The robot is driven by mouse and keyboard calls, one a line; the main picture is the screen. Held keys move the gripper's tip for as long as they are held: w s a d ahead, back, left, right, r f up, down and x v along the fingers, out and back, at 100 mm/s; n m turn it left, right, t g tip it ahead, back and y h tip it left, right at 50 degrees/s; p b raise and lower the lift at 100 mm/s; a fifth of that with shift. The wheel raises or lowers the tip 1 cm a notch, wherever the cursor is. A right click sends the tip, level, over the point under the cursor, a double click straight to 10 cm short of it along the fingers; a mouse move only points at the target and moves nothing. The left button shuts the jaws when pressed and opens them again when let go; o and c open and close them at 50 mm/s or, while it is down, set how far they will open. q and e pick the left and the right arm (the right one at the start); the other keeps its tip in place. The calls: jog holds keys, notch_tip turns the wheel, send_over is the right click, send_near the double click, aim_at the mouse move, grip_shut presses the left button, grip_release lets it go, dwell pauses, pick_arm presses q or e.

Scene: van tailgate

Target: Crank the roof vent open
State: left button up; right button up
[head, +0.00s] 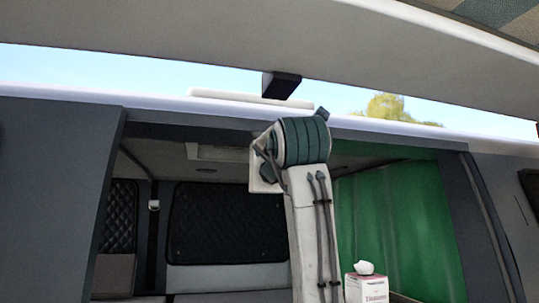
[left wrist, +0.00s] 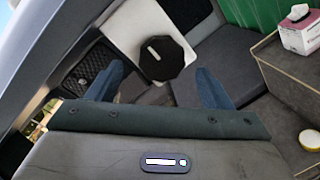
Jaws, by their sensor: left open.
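In the left wrist view a black, many-sided knob (left wrist: 165,70) with a white mark sits at the end of a white panel (left wrist: 137,28). My left gripper (left wrist: 160,88) is open, its two blue fingers apart. The knob lies beyond and between the fingertips, and no contact shows. In the head view a low white roof vent lid (head: 235,97) lies along the van roof, and a pale frame (head: 220,153) shows in the ceiling inside. My left arm rises in front of the opening; its gripper is hidden there. My right gripper is in neither view.
The van's side opening has a dark edge (head: 108,150) at left and a green curtain (head: 385,220) at right. A tissue box (head: 366,288) stands low inside; it also shows in the left wrist view (left wrist: 299,32) on a worktop. A raised panel (head: 200,50) spans overhead.

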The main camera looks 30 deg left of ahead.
pick_arm(q)
jog(key=p+x, duration=0.1)
jog(key=x, duration=0.2)
jog(key=shift+w+a, duration=0.15)
jog(key=shift+w, duration=0.1)
jog(key=c, duration=1)
